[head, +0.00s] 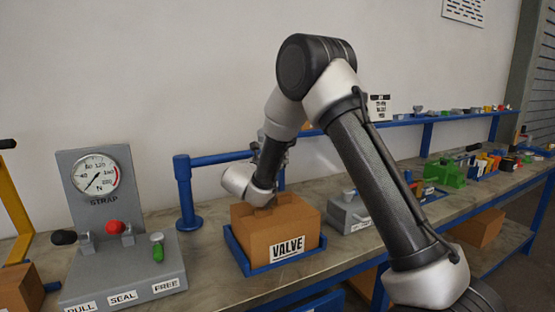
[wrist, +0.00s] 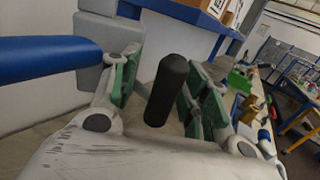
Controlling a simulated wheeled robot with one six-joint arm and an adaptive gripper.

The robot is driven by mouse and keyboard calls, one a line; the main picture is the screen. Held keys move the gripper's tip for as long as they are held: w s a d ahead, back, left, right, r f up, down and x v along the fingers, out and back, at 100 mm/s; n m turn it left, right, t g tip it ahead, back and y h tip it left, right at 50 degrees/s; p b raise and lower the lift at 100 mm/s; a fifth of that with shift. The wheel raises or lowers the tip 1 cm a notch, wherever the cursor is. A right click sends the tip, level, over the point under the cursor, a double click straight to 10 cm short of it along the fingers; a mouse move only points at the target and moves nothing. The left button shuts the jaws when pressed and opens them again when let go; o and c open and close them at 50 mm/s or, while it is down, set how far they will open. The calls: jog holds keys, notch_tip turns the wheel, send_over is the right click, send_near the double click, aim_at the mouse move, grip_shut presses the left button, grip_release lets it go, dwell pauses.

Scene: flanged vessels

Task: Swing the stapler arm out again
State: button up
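The stapler arm (head: 225,159) is a blue bar reaching right from a blue post (head: 187,198), behind the carton (head: 265,237) marked VALVE. Its far part passes behind my arm. In the wrist view a blue bar (wrist: 45,56), apparently this arm, enters from the left beside a grey block (wrist: 92,50). My gripper (wrist: 163,85) has its green-padded fingers apart, on either side of an upright black handle (wrist: 168,85). Gaps show between the pads and the handle. In the head view the fingers are mostly hidden by my wrist, above and behind the carton.
The carton sits in a blue tray (head: 279,268). A grey strap console (head: 130,265) with a gauge and levers stands at left. A grey device (head: 347,213) stands right of the carton. Tools and a blue shelf (head: 400,123) line the bench farther right.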

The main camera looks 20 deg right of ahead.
jog(key=v, duration=1.2)
